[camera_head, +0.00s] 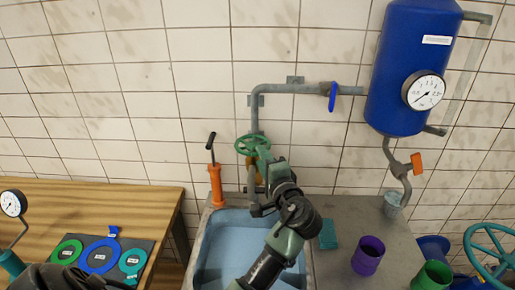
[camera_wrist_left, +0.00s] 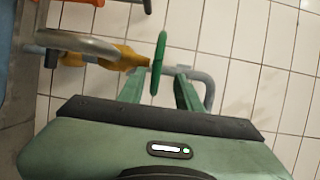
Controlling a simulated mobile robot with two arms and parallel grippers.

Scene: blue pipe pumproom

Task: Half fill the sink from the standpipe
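The sink (camera_head: 201,258) has a grey rim and a light blue inside; I cannot tell whether the blue is water. The grey standpipe (camera_head: 255,115) comes down the wall behind it. A green handwheel (camera_head: 252,145) sits on the pipe above the back of the sink, and its rim also shows in the wrist view (camera_wrist_left: 160,55). My left gripper (camera_head: 263,160) reaches up over the sink to this wheel. In the wrist view its two green fingers stand apart, with the wheel rim between their tips. The arm hides part of the tap and sink. My right gripper is out of view.
An orange hand pump (camera_head: 215,185) stands left of the tap. A blue-lever valve (camera_head: 332,96) is on the wall pipe, beside a blue tank (camera_head: 405,70) with a gauge. Purple (camera_head: 368,255) and green (camera_head: 432,276) cups stand right. A wooden table (camera_head: 95,195) is left.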

